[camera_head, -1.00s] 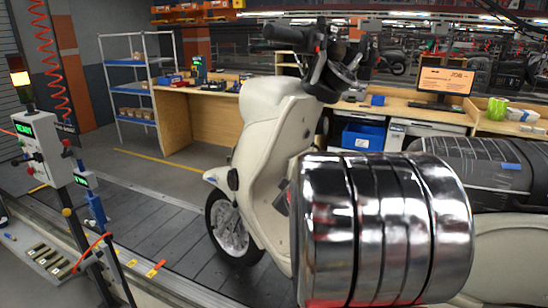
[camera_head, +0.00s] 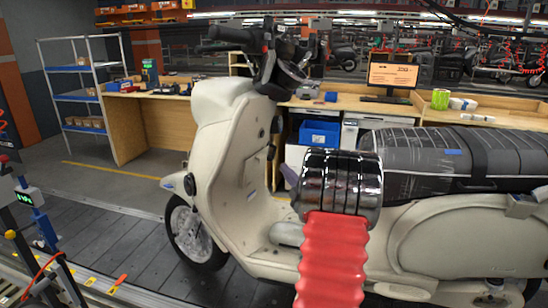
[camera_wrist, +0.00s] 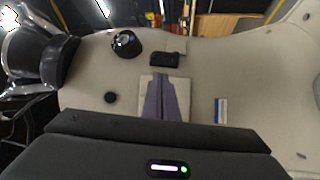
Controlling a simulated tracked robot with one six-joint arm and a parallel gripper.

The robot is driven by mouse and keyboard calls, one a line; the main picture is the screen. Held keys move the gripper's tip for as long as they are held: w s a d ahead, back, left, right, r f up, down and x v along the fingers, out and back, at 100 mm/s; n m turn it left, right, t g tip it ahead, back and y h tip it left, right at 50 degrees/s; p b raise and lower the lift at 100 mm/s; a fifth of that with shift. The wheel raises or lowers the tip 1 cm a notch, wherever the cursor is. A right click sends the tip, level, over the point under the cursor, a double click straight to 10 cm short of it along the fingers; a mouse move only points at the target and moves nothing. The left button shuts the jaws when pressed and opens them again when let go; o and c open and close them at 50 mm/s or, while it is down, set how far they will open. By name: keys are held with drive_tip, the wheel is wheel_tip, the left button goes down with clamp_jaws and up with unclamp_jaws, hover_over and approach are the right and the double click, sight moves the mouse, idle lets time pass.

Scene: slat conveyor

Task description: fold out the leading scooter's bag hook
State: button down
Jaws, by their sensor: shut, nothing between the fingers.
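The cream scooter (camera_head: 230,150) stands on the slat conveyor, front wheel to the left. In the wrist view the inner face of its leg shield (camera_wrist: 80,75) fills most of the picture. A small black piece (camera_wrist: 164,60), which looks like the bag hook, sits there below a cream tab; whether it is folded in or out is unclear. My gripper (camera_wrist: 163,84) has its purple fingers together and empty, pointing at the shield just below the black piece. Contact cannot be told. In the head view my chrome wrist hides most of the gripper; a purple finger (camera_head: 290,174) shows.
A round black and chrome lock (camera_wrist: 127,43) is left of the hook, a dark button (camera_wrist: 110,97) lower left, a blue-white label (camera_wrist: 221,110) at right. The scooter's dark covered seat (camera_head: 410,160) lies right of my wrist. A workbench (camera_head: 150,125) stands behind.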

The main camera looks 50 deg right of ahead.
sight(274, 156)
drive_tip(key=shift+w, duration=0.1)
drive_tip(key=shift+x, duration=4.95)
drive_tip(key=shift+d, duration=0.2)
